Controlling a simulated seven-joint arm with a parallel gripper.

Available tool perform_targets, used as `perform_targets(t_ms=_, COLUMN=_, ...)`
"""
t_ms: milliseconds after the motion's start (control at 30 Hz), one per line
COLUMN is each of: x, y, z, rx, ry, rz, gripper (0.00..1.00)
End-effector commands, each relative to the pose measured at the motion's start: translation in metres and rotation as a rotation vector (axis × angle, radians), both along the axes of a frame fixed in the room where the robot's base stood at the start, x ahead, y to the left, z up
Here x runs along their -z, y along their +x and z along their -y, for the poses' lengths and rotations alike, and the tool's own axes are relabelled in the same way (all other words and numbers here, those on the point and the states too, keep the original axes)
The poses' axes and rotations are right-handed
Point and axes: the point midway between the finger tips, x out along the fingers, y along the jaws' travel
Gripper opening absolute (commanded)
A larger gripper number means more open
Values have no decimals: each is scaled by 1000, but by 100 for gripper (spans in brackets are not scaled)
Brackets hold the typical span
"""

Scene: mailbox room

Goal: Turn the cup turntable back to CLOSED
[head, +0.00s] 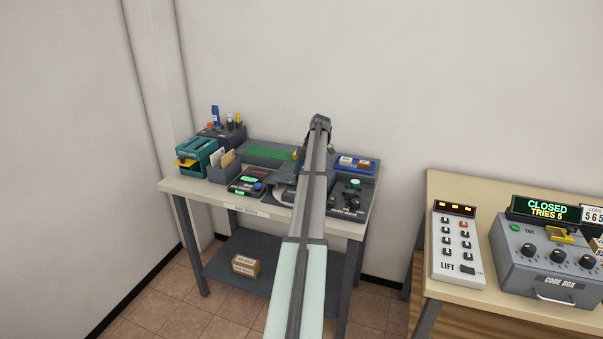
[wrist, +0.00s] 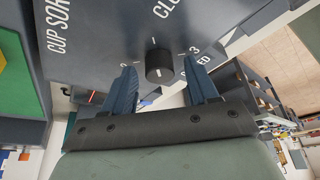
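In the wrist view, a dark round knob (wrist: 159,64) stands on a dark grey panel (wrist: 95,35) partly lettered "CUP SOR". Part of the word "CLO" shows above the knob, with a 2 to its left and a 3 to its right. A short white mark shows near the knob's top edge; its exact pointing is hard to tell. My gripper (wrist: 160,70) is open, with one blue finger on each side of the knob and visible gaps between. In the head view my arm covers the gripper and much of the panel.
The bench (head: 180,186) holds a teal device (head: 196,155), a green mat (head: 268,152), a blue tray (head: 372,168) and a black knob box (head: 352,196). On the right table stand a lift keypad (head: 457,245) and a code box (head: 555,268) with a display reading "CLOSED TRIES 5".

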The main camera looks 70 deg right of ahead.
Motion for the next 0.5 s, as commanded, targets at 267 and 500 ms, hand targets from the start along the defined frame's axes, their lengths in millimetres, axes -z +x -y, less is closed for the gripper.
perform_targets(t_ms=267, x=-4, y=-1, z=1, rx=0, ry=-1, rz=1, gripper=58)
perform_targets(t_ms=500, x=-34, y=-9, z=11, rx=1, ry=-1, rz=1, gripper=58)
